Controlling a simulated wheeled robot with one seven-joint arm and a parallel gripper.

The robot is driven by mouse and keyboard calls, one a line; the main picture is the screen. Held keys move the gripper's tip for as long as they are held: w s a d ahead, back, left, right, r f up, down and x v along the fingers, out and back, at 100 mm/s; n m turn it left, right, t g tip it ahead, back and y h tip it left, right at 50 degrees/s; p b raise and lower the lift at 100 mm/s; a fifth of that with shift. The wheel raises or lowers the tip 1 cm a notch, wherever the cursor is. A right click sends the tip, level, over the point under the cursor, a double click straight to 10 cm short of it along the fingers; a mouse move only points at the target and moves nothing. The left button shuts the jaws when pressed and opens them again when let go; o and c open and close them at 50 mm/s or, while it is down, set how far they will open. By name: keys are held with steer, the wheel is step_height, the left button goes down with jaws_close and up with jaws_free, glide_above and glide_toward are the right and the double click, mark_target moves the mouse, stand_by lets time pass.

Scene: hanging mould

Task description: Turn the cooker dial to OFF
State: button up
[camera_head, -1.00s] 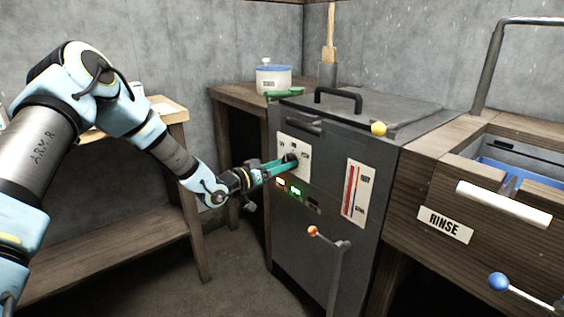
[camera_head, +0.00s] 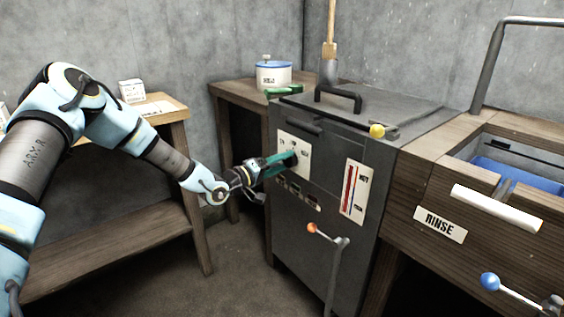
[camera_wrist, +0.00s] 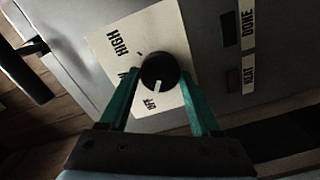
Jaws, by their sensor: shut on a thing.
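The grey cooker (camera_head: 330,240) stands at centre in the head view, with a white dial plate (camera_head: 303,149) on its front. In the wrist view the round black dial (camera_wrist: 160,70) sits on that plate (camera_wrist: 175,35), its white mark pointing down towards the OFF label (camera_wrist: 150,102). The HIGH label (camera_wrist: 121,43) is at upper left, and another label is partly hidden by a finger. My gripper (camera_wrist: 159,78) has its green fingers shut on the dial, one on each side. In the head view my gripper (camera_head: 290,160) largely covers the dial.
Dark indicator windows (camera_head: 298,195) lie below the dial plate. A red-knobbed lever (camera_head: 312,228) stands before the cooker, and a yellow knob (camera_head: 377,131) is at its lid. The wooden RINSE unit (camera_head: 410,195) is at right. A white pot (camera_head: 273,76) stands behind.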

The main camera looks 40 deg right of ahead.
steer(key=shift+n, duration=0.6)
steer(key=o, duration=1.4)
steer(key=shift+a, duration=0.15)
steer(key=a, duration=1)
steer(key=shift+w+a, duration=0.3)
steer(key=shift+w, duration=0.1)
